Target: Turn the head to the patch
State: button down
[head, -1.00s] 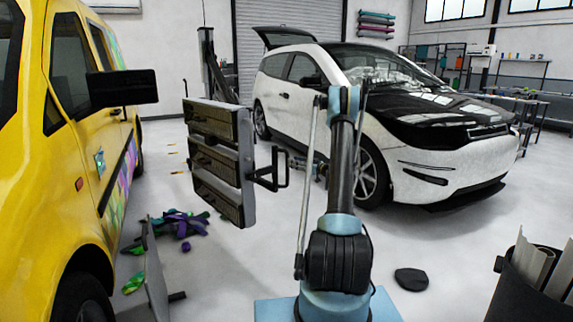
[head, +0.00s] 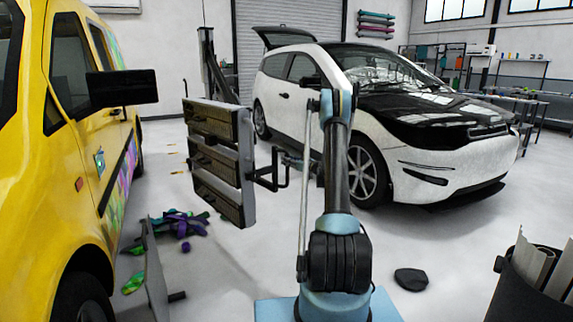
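A lamp head (head: 222,160) with three dark slatted panels in a grey frame stands at the middle left, held up on a dark stand. Its panels face left and toward me, on the side of the yellow van. A black handle frame (head: 272,170) sticks out from its right side. A small teal patch (head: 99,161) shows on the yellow van's side (head: 80,165). My gripper (head: 292,163) is partly hidden behind my own arm, close to the right end of the handle. I cannot tell whether it touches the handle or whether its fingers are open.
A white car with a black hood (head: 440,150) stands behind at the right. Vinyl scraps (head: 180,222) and a leaning grey board (head: 155,270) lie beside the van. A dark bin with rolls (head: 525,290) is at the lower right. A black piece (head: 411,279) lies on the floor.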

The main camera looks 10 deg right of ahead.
aim_at(275, 160)
jog(key=shift+s+a, duration=0.4)
jog(key=shift+a, duration=0.35)
jog(key=shift+s+a, duration=0.35)
jog(key=shift+a, duration=0.4)
jog(key=c, duration=1.5)
grip_release()
jog(key=shift+d, duration=0.1)
jog(key=v, duration=1.2)
jog(key=shift+w, duration=0.1)
